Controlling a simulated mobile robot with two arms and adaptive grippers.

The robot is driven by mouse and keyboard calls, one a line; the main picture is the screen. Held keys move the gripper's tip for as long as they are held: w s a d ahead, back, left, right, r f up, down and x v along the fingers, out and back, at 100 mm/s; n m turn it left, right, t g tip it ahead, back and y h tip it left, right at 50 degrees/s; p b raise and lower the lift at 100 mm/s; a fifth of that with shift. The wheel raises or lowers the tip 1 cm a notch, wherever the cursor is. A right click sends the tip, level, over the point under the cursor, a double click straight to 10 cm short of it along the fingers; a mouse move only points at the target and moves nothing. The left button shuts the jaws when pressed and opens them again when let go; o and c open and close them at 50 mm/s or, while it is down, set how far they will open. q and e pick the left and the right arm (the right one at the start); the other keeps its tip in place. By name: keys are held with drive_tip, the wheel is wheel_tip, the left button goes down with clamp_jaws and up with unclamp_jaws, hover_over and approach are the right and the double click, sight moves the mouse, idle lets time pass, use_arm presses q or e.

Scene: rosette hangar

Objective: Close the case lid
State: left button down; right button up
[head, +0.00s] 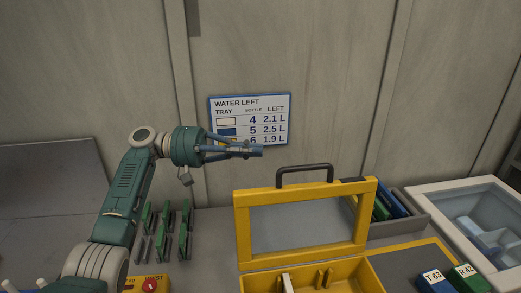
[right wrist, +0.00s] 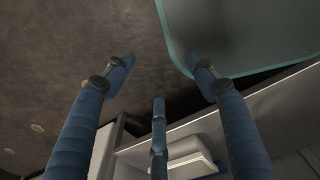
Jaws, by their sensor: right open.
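The yellow case (head: 242,281) stands open at the lower middle of the head view, its near part cut off by the frame edge. Its lid (head: 243,230) stands up at the back, with a grey window pane and a dark handle (head: 305,170) on its top edge. My left gripper (head: 256,150) is in the air above and left of the lid, fingers pointing right, apart from it. Its fingers run close together, and I cannot tell whether they are shut. My right gripper (right wrist: 160,80) shows only in the right wrist view, its blue fingers spread and empty.
A water sign (head: 250,118) hangs on the wall behind my left gripper. Green upright pieces (head: 165,225) stand left of the case. A grey bin (head: 412,222) stands behind it at right, a white-rimmed container (head: 450,200) further right. Labelled blocks, T 63 (head: 435,282) and R 42 (head: 468,279), are lower right.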

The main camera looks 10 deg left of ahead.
use_arm(q)
drive_tip(key=s+d+p, duration=0.3)
drive_tip(key=d+p, duration=0.3)
drive_tip(key=d, duration=0.3)
drive_tip(key=shift+f, duration=0.15)
drive_tip(key=shift+d, duration=0.1)
drive_tip(key=shift+s, duration=0.15)
